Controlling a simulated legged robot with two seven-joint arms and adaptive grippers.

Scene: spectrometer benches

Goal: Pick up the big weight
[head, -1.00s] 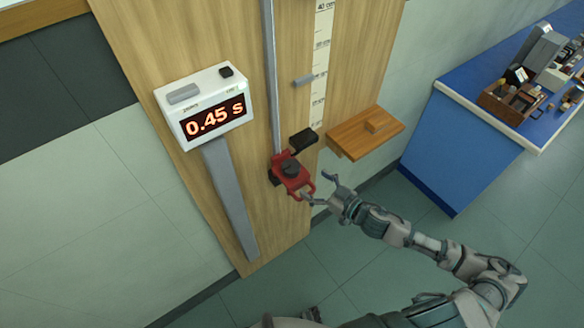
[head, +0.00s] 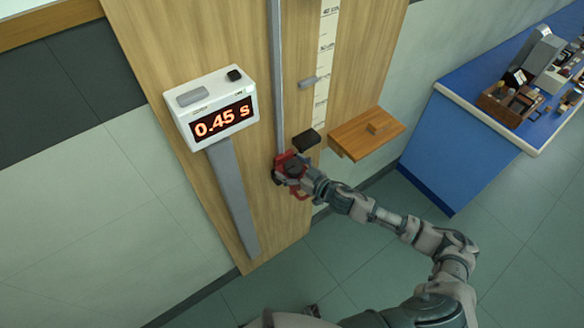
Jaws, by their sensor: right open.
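A dark round piece, which looks like the big weight (head: 293,167), sits on a red carriage (head: 303,193) low on the grey vertical rail of the wooden board. My right gripper (head: 299,174) is open and comes in from the right, over the carriage and right up at the dark piece. The fingers partly cover both, and I cannot tell whether they touch the piece. My left gripper is not in view.
A white timer (head: 213,105) reading 0.45 s stands on a grey post left of the rail. A black block (head: 306,140) is just above the carriage. A wooden shelf (head: 357,138) with a small block juts out at the right. A cluttered blue bench (head: 455,150) stands further right.

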